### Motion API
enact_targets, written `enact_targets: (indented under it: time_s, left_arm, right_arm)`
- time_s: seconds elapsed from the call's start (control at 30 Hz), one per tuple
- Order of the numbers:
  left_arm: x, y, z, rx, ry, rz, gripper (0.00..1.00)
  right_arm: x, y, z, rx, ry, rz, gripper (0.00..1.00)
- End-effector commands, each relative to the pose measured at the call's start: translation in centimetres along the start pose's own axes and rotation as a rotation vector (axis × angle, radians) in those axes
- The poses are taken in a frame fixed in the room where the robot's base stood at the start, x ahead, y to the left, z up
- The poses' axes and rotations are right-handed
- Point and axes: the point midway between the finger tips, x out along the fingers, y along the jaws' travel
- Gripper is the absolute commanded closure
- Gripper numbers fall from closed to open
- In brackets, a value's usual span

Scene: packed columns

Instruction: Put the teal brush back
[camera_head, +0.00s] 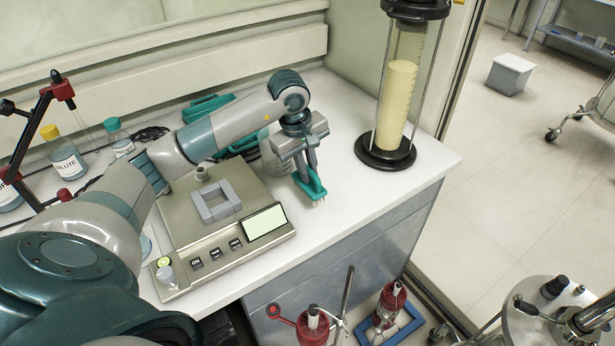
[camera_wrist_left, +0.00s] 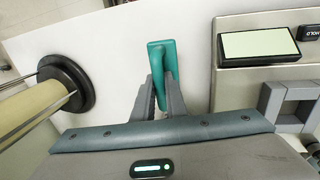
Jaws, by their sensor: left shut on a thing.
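The teal brush (camera_head: 313,188) has pale bristles pointing down at the bench. My left gripper (camera_head: 308,168) is shut on it from above, near the front edge of the white bench (camera_head: 345,205). I cannot tell whether the bristles touch the bench. In the left wrist view the brush (camera_wrist_left: 161,52) sits between the two grey fingers of the left gripper (camera_wrist_left: 162,95). Another teal object (camera_head: 207,106) lies behind my left arm, partly hidden by it. My right gripper is not in view.
A scale-like device (camera_head: 225,245) with a grey square frame stands left of the brush. A glass column (camera_head: 398,95) on a black base stands to the right. A clear vessel (camera_head: 273,160) is close behind the gripper. Bottles (camera_head: 65,160) stand far left. Bench between brush and column is clear.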

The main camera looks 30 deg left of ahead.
Motion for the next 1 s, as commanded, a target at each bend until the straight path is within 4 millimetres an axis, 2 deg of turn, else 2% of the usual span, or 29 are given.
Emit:
enact_targets:
  time_s: [0.43, 0.8, 1.0]
  left_arm:
    - [0.3, -0.2, -0.1, 0.0, -0.001, 0.0, 1.0]
    - [3.7, -0.9, -0.1, 0.0, -0.001, -0.001, 1.0]
    - [4.0, -0.9, -0.2, 0.0, 0.0, 0.001, 1.0]
  right_arm:
    - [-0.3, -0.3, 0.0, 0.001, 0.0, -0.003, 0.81]
    - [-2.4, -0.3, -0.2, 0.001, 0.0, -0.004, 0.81]
    - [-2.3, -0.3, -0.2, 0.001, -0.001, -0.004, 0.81]
